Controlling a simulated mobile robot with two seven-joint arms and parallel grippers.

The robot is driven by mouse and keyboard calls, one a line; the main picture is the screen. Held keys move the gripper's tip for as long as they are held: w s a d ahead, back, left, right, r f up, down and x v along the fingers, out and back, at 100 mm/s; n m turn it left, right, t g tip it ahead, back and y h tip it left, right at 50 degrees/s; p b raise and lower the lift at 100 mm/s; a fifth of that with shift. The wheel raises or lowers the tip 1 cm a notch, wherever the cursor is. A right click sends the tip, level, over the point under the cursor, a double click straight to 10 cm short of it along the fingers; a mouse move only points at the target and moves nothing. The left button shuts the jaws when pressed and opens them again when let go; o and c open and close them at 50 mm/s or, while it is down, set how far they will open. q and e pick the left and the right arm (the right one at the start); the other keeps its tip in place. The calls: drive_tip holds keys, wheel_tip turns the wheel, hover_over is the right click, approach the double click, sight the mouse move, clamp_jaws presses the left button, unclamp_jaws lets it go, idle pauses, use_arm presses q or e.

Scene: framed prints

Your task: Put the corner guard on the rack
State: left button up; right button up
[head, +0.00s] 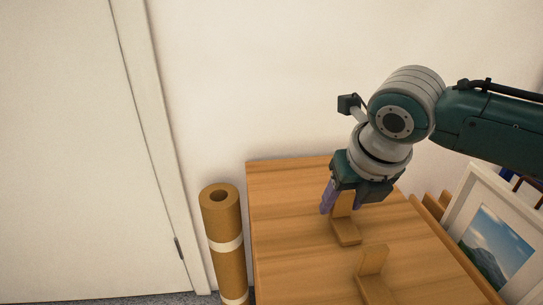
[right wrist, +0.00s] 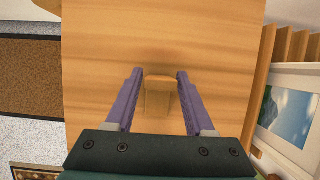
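Two brown L-shaped corner guards stand on the wooden tabletop (head: 290,215) in the head view. The farther corner guard (head: 346,234) is under my right gripper (head: 341,206); the nearer corner guard (head: 372,284) stands closer to the front. In the right wrist view the farther corner guard (right wrist: 158,95) lies between the two purple fingers, with a gap on each side. The right gripper is open. The wooden rack, with upright slats (head: 432,206), is at the right and also shows in the right wrist view (right wrist: 265,65). My left gripper is not in view.
A framed landscape print (head: 495,245) leans at the right by the rack. A brown paper roll (head: 222,230) stands upright left of the table. A white door (head: 75,150) is farther left. The tabletop's left part is clear.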

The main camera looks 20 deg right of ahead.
sight(350, 237)
drive_tip(key=shift+o, duration=1.1)
drive_tip(key=p+v, duration=0.7)
drive_tip(key=v, duration=0.5)
drive_tip(key=s+a+f+m+y, duration=0.2)
drive_tip(key=s+a+m, duration=0.6)
drive_tip(key=m, duration=0.5)
drive_tip(key=s+d+m, duration=0.2)
drive_tip(key=s+m, duration=0.8)
drive_tip(key=m, duration=0.8)
drive_tip(key=shift+d+r+m+g+h, duration=0.2)
drive_tip(key=shift+d+m+g+h, duration=0.1)
drive_tip(key=shift+g, duration=0.1)
drive_tip(key=shift+s, duration=0.1)
